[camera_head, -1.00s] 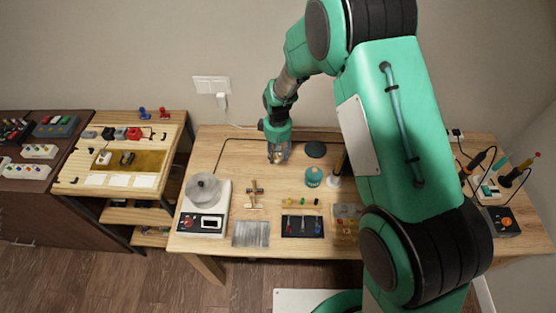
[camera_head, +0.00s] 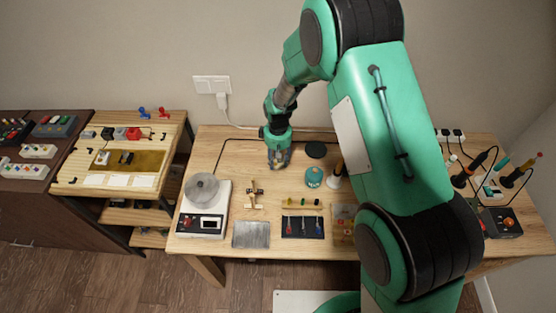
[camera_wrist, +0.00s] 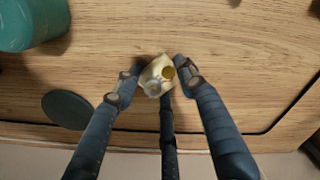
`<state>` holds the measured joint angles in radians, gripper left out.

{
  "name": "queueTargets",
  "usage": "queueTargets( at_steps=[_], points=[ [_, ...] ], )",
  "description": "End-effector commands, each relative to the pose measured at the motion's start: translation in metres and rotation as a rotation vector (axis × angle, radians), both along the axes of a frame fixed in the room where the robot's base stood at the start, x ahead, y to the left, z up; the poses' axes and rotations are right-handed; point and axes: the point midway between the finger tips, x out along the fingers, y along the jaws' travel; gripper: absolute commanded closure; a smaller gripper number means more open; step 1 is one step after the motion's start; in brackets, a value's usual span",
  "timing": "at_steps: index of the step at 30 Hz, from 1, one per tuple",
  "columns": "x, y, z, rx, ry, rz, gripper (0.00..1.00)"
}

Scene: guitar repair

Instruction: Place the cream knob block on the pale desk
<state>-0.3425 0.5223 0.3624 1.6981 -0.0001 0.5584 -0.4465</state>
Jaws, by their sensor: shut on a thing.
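The cream knob block (camera_wrist: 155,81) shows in the wrist view, with a gold knob and a greyish-white knob on it. My gripper (camera_wrist: 159,72) is shut on it, with dark fingers at its left and right sides and a third finger below. In the head view my gripper (camera_head: 279,162) points down at the back middle of the pale wooden desk (camera_head: 225,155). The block is too small and covered to make out there. I cannot tell whether it touches the desk top.
A teal jar (camera_head: 314,177) and a dark round disc (camera_head: 316,150) are right of my gripper. A scale (camera_head: 204,211), a wooden-handled tool (camera_head: 254,194) and a metal plate (camera_head: 251,235) lie nearer the front. A dark cable runs along the back. Bare wood surrounds my gripper.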

Motion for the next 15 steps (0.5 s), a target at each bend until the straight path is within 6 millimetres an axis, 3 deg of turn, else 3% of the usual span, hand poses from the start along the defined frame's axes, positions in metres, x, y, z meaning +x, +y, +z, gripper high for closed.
queueTargets(
  at_steps=[1,3,4,15],
  points=[
    [-0.0001,0.0000,-0.0010,0.000,0.000,0.000,0.56],
    [-0.0001,-0.0001,-0.0007,0.000,0.000,0.000,0.42],
    [-0.0001,-0.0001,-0.0007,0.000,0.000,0.000,0.41],
    [0.0001,0.0001,0.0018,0.000,0.000,0.000,0.41]
  ],
)
